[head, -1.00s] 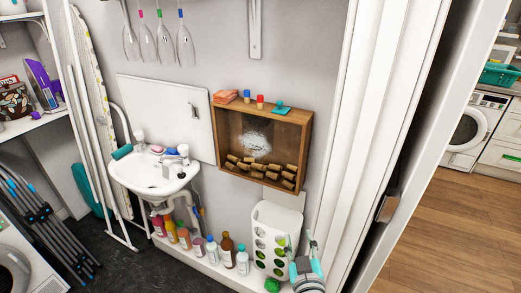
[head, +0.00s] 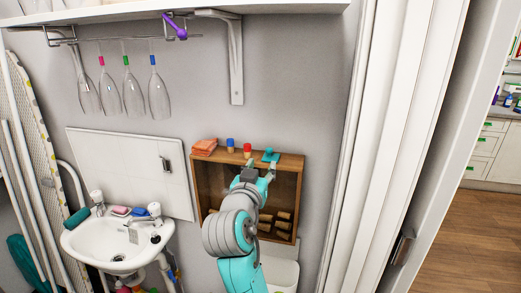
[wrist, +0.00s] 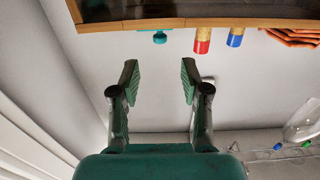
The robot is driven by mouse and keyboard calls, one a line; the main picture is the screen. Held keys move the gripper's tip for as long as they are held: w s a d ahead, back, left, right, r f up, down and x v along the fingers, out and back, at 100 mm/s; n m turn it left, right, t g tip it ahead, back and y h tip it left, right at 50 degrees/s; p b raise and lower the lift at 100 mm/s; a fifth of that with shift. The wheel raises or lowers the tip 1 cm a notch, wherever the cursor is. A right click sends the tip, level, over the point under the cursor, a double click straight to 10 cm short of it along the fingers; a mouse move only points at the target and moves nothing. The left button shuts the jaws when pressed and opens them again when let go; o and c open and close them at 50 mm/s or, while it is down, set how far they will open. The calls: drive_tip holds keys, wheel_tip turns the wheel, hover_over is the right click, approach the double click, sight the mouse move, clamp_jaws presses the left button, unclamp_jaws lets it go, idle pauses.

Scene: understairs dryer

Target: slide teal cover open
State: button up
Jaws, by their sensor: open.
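A small teal piece (head: 270,156), the only teal thing near my gripper, sits on the top right of the wooden box (head: 291,163) on the wall. I cannot tell for sure that it is the cover. In the wrist view, which looks upside down, the teal piece (wrist: 160,37) shows at the box edge, beyond and between the fingertips. My gripper (wrist: 159,72) is open and empty, with a visible gap before the teal piece. In the head view my gripper (head: 258,168) is in front of the box's upper right and my arm hides part of the box.
Red and blue capped cylinders (wrist: 202,40) and orange folded cloths (head: 205,146) stand beside the teal piece on the box. Glasses (head: 133,98) hang under a shelf (head: 120,14) above left. A white panel (head: 120,160) and sink (head: 110,240) are left; a white door frame (head: 375,150) is right.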

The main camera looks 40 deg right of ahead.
sight(268, 152)
drive_tip(key=x, duration=1)
drive_tip(key=shift+w+d, duration=0.2)
clamp_jaws()
